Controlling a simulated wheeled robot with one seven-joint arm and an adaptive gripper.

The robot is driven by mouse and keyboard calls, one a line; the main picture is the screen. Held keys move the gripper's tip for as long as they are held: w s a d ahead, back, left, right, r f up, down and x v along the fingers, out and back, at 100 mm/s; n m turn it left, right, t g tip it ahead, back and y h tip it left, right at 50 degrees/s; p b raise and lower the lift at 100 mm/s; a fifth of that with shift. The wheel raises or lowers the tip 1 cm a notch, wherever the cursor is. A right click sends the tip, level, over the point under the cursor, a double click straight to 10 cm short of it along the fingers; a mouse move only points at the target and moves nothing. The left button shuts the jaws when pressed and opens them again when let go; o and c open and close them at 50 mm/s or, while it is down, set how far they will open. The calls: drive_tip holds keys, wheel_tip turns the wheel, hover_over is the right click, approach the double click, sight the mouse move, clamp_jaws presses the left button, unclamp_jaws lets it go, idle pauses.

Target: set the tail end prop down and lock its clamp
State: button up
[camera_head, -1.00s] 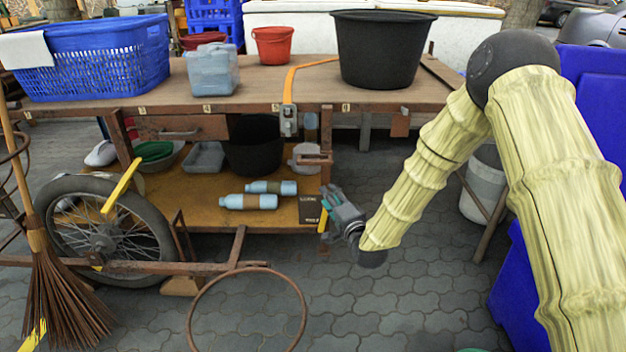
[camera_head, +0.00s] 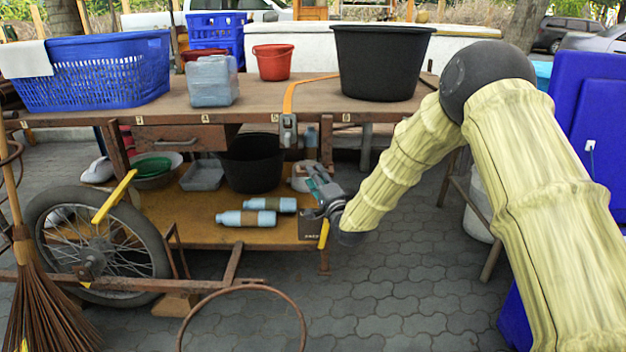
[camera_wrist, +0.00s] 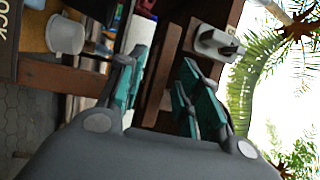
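My gripper (camera_head: 322,192) is at the right end of the cart, beside its rusty end post (camera_head: 326,148). In the wrist view its teal-padded fingers (camera_wrist: 158,95) stand apart, with a brown bar (camera_wrist: 162,75) beyond in the gap; I cannot tell whether they touch it. A rusty leg with a yellow strip (camera_head: 323,235) stands at this end, seemingly the tail end prop; its foot appears near the paving. A dark lettered plate (camera_head: 311,229) sits next to it, its wrist-view lettering (camera_wrist: 8,40) partly cut off. The clamp is hidden or unclear behind my gripper.
The wooden cart top (camera_head: 260,100) holds a blue basket (camera_head: 95,80), a black tub (camera_head: 380,62) and a red bucket (camera_head: 273,62). Bottles (camera_head: 246,218) lie on the lower shelf.

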drive_tip(key=shift+x, duration=1.1)
drive_tip(key=shift+c, duration=0.2)
clamp_jaws()
